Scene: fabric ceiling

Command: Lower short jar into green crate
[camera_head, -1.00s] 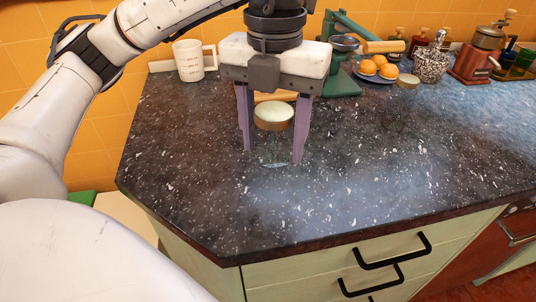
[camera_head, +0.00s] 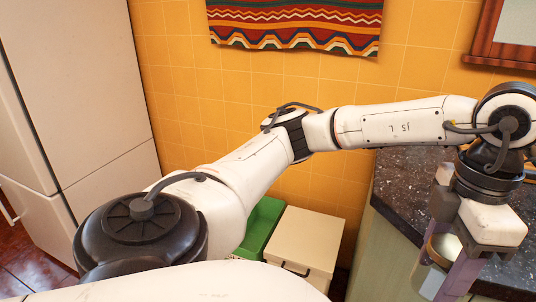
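The short jar (camera_head: 430,277), clear with a pale lid, is at the lower right of the head view. My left gripper (camera_head: 445,275) has its purple fingers on either side of the jar and appears to hold it, in front of the counter's edge. The fingertips are partly hidden or near the picture's lower edge. The green crate (camera_head: 262,226) stands low by the wall, left of the counter and well left of the jar. My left arm hides part of the crate. My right gripper is out of view.
A cream box (camera_head: 306,238) with a dark handle stands right beside the crate. The dark speckled counter (camera_head: 408,180) with its corner is at the right. A white fridge (camera_head: 80,90) stands at the left. A striped cloth (camera_head: 295,22) hangs on the orange tiled wall.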

